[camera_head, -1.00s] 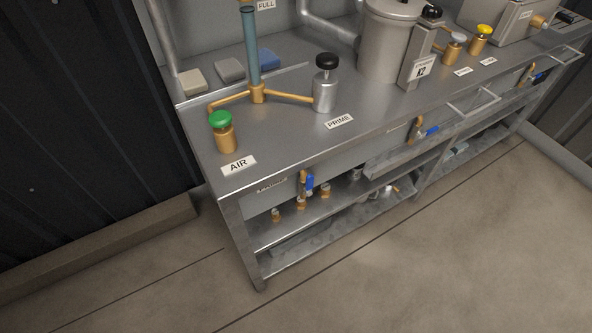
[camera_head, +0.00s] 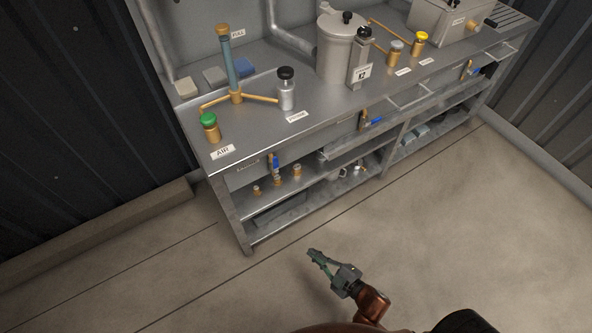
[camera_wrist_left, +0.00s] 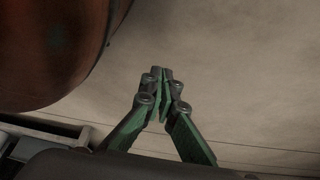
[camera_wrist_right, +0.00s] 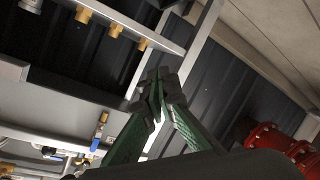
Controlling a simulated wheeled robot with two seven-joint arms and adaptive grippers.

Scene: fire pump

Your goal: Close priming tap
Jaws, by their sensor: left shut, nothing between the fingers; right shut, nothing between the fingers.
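The bench (camera_head: 330,120) carries a silver pot with a black knob (camera_head: 287,92) beside a PRIME label (camera_head: 297,117). Below the bench's front edge, a brass tap with a blue handle (camera_head: 275,163) sits beside a small label too blurred to read; its handle points roughly up and down. In the right wrist view a blue-handled tap (camera_wrist_right: 97,142) is left of the fingers. My left gripper (camera_wrist_left: 160,72) is shut and empty.
A green-capped AIR valve (camera_head: 210,126) stands at the bench's left end. A lower shelf (camera_head: 270,208) holds brass fittings (camera_head: 297,172). A tall metal cylinder (camera_head: 335,48) stands behind. The floor (camera_head: 450,220) before the bench is clear.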

